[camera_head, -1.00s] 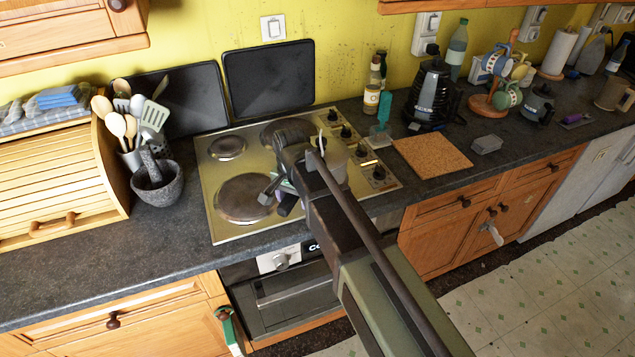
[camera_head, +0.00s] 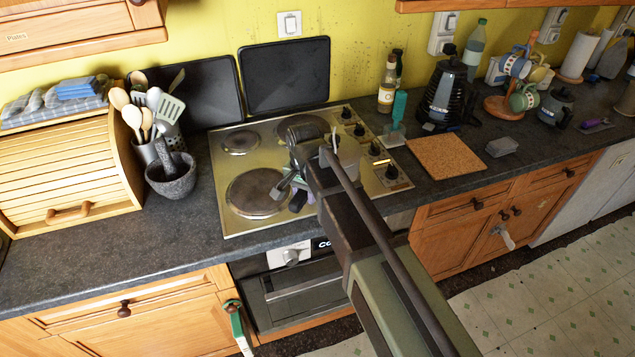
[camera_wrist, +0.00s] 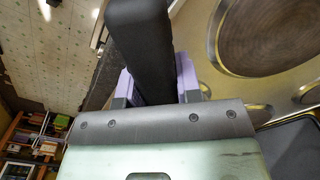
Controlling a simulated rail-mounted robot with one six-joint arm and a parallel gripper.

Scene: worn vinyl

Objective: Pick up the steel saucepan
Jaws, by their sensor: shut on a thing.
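My gripper (camera_head: 303,194) is over the front of the hob, to the right of the front left hot plate. In the wrist view, my gripper's lilac jaws (camera_wrist: 158,88) are closed on both sides of a thick black bar, which looks like the saucepan's handle (camera_wrist: 140,45). Its dark end also shows below the jaws in the head view. The steel saucepan (camera_head: 348,166) shows only as a small silvery patch beside my arm; the rest of it is hidden behind the arm. I cannot tell whether its base touches the hob.
The brass-coloured hob (camera_head: 222,205) has a bare front left hot plate (camera_head: 255,192). A stone mortar (camera_head: 172,182) stands left of it. A cork mat (camera_head: 445,158), black kettle (camera_head: 447,95) and bottle (camera_head: 386,88) are to the right. Two black trays lean against the wall.

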